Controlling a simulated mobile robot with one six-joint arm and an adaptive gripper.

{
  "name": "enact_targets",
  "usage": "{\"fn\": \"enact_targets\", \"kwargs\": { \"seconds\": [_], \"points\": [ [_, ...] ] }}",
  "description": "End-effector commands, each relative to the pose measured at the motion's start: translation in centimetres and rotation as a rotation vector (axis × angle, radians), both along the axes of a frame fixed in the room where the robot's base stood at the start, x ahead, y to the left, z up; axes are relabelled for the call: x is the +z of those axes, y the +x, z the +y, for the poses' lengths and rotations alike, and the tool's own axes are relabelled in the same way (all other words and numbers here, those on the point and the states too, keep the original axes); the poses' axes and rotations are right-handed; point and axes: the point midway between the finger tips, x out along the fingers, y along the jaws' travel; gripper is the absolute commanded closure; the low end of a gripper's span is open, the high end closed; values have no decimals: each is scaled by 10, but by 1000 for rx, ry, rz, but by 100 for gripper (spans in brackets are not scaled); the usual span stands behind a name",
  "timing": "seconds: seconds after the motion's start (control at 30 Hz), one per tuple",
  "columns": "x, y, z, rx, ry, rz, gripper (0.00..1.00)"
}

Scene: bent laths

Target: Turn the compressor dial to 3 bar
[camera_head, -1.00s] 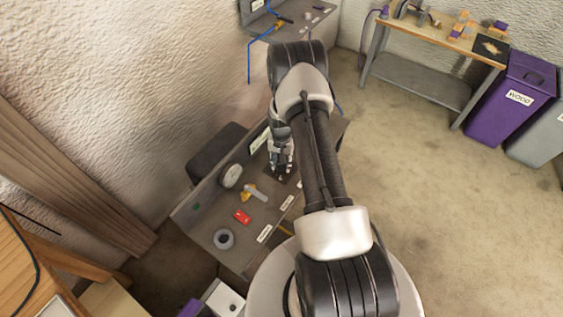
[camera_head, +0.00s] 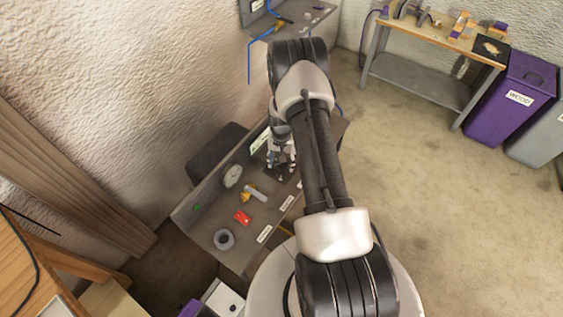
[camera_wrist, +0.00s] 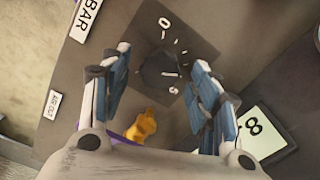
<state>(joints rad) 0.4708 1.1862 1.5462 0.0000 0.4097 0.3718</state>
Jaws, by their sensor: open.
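In the wrist view the compressor dial is a dark knob (camera_wrist: 160,70) on a dark square plate with white marks; a white "0" (camera_wrist: 167,22) shows at its top edge. Other marks on the plate are partly hidden or too small to read. My gripper (camera_wrist: 158,75) is open, its blue-padded fingers on either side of the knob with gaps visible. I cannot tell how deep the fingertips reach. In the head view my gripper (camera_head: 281,172) is over the right part of the grey bench (camera_head: 222,254), and the dial is mostly hidden beneath it.
A "BAR" label (camera_wrist: 87,16) and an "AIR OUT" label (camera_wrist: 53,104) lie beside the plate. A yellow fitting (camera_wrist: 143,126) is close below the knob.

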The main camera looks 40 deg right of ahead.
Motion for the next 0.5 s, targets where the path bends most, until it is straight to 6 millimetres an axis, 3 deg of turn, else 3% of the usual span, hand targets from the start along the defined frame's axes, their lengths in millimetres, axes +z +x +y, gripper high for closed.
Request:
{"fn": "enact_targets", "kwargs": {
  "seconds": [0.3, 0.5],
  "points": [
    [67, 1, 0, 0, -2, -4, 44],
    [99, 1, 0, 0, -2, -3, 44]
  ]
}}
